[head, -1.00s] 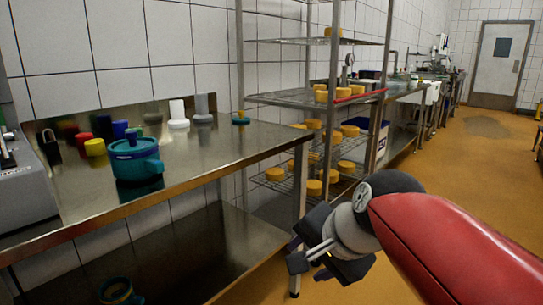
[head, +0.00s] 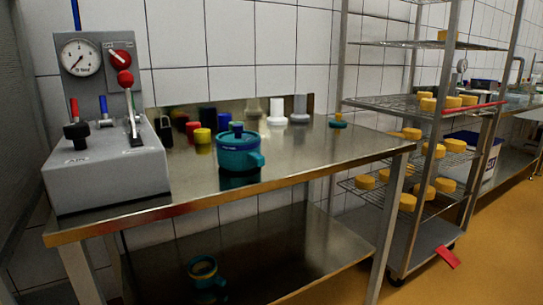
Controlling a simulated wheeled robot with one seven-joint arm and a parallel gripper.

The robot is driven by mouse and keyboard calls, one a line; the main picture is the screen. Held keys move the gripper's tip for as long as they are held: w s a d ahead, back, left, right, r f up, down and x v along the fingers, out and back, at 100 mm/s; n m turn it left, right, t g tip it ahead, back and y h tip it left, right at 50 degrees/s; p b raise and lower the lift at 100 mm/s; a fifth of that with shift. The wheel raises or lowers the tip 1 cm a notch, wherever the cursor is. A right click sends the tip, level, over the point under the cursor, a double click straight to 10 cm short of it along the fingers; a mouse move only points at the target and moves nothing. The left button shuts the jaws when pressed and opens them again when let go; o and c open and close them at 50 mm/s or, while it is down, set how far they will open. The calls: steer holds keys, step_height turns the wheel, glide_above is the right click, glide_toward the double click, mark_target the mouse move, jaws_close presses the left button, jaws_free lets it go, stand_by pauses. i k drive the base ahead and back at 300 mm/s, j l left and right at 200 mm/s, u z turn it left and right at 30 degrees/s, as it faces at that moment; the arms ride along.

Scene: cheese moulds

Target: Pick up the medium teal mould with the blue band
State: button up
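A teal mould (head: 238,155) stands upright near the front edge of the steel table. It has a short side handle pointing right, a dark blue band near its rim and a blue knob on top. My gripper is out of view.
A grey press unit (head: 106,165) with gauge and lever fills the steel table's (head: 300,165) left end. Small coloured pieces and white cylinders (head: 277,112) line the back. A wire rack (head: 425,104) with yellow cheeses stands at right. The table's front right is clear.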

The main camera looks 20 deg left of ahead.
mark_target(243, 156)
steer(key=u, duration=1.25)
